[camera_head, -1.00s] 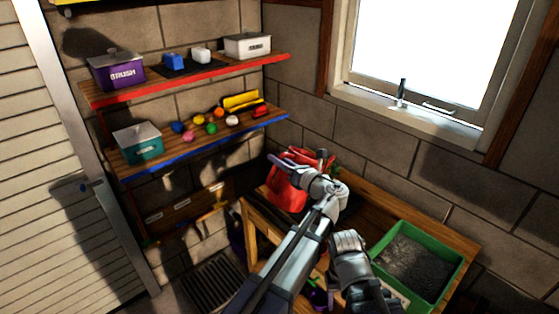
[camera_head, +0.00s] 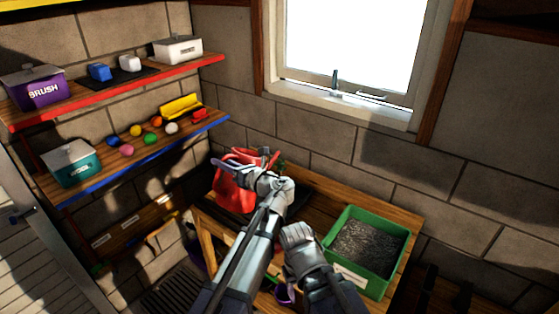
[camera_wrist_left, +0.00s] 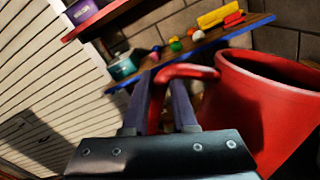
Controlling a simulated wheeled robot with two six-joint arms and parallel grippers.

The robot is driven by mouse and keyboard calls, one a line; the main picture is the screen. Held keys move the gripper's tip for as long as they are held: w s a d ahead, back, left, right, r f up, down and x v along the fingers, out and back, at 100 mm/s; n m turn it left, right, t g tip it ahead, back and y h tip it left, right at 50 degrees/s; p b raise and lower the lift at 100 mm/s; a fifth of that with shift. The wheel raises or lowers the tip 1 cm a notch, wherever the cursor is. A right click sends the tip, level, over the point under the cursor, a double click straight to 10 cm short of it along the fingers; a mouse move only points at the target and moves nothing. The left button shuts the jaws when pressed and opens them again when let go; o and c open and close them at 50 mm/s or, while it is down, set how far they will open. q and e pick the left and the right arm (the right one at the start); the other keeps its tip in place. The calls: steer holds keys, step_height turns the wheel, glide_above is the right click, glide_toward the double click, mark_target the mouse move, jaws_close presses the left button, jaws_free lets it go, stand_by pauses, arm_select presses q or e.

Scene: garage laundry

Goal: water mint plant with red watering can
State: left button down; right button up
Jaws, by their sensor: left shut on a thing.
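The red watering can (camera_head: 234,190) is at the left end of the wooden bench, partly hidden behind my left arm. My left gripper (camera_head: 232,167) is at the can and shut on its handle. In the left wrist view the red handle (camera_wrist_left: 190,72) passes between the two purple-grey fingers, and the can's open round body (camera_wrist_left: 262,110) is to the right. A little green foliage (camera_head: 281,163) shows just behind the can; I cannot tell whether it is the mint plant.
A green tray of dark soil (camera_head: 365,247) stands on the bench (camera_head: 320,206) at right. Shelves with a purple brush box (camera_head: 40,88), a teal box (camera_head: 70,163) and several small coloured balls are at left. A window is above the bench.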

arm_select(q)
steer(key=shift+r, duration=0.15)
steer(key=shift+w+d+r+m+p, duration=0.2)
steer(key=shift+w+r+m+p, duration=0.05)
steer(key=shift+r+p, duration=0.4)
steer(key=shift+w+d+r+m+p, duration=0.15)
steer(key=shift+w+r+m+p, duration=0.1)
steer(key=shift+r+p, duration=0.3)
steer(key=shift+w+d+r+p, duration=0.2)
steer(key=shift+w+r+p, duration=0.05)
steer(key=shift+r+p, duration=0.4)
steer(key=shift+w+d+r+m+p, duration=0.15)
steer(key=shift+w+r+m+p, duration=0.1)
steer(key=shift+r+m+p, duration=0.35)
stand_by(0.6)
steer(key=shift+w+d+r+m+p, duration=0.2)
steer(key=shift+w+d+r+p, duration=0.1)
steer(key=shift+r+p, duration=0.3)
steer(key=shift+w+d+r+m+p, duration=0.15)
steer(key=shift+w+r+m+p, duration=0.1)
steer(key=shift+r+p, duration=0.3)
steer(key=shift+w+r, duration=0.1)
stand_by(0.6)
